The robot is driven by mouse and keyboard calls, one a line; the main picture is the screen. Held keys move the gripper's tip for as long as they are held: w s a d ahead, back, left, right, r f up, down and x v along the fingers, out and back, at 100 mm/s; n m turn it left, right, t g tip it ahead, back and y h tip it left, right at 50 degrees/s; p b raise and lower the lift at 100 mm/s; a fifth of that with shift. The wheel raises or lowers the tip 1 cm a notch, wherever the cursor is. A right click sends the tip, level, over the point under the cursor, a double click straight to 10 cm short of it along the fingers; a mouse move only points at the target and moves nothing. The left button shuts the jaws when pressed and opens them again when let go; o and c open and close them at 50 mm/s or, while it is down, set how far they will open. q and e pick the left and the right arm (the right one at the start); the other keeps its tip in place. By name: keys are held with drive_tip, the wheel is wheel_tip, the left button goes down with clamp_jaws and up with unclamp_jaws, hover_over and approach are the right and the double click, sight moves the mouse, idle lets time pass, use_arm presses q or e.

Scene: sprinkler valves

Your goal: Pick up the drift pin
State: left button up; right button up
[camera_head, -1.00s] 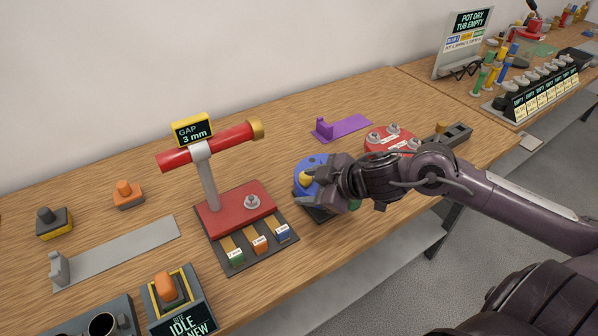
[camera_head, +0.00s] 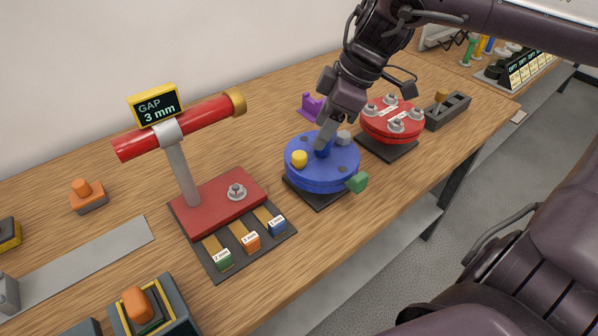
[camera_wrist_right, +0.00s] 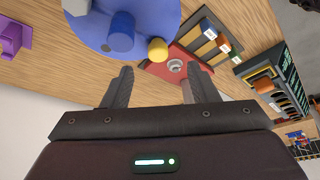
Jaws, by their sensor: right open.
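A brass-headed pin (camera_head: 440,96) stands in a dark grey slotted block (camera_head: 455,109) at the right; it may be the drift pin, but I cannot tell for sure. A blue round flange (camera_head: 310,178) carries a yellow peg (camera_head: 299,158), a blue post (camera_head: 324,150), a grey nut (camera_head: 343,137) and a green block (camera_head: 357,182) at its edge. My right gripper (camera_head: 325,138) is above the flange, near the blue post. In the right wrist view its fingers (camera_wrist_right: 157,88) are apart with nothing between them. My left gripper is not in view.
A red flange (camera_head: 392,124) with several grey nuts stands right of the blue one. A red press-like stand (camera_head: 182,180) with a "GAP 3 mm" display (camera_head: 156,104) is to the left. A purple bracket (camera_head: 311,106) lies behind. Bare wood lies along the front edge.

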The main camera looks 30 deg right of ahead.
sight(300, 154)
drive_tip(key=x, duration=0.5)
drive_tip(key=w+p+x, duration=0.1)
drive_tip(key=x, duration=0.2)
drive_tip(key=shift+a+r, duration=0.2)
drive_tip(key=c, duration=1.1)
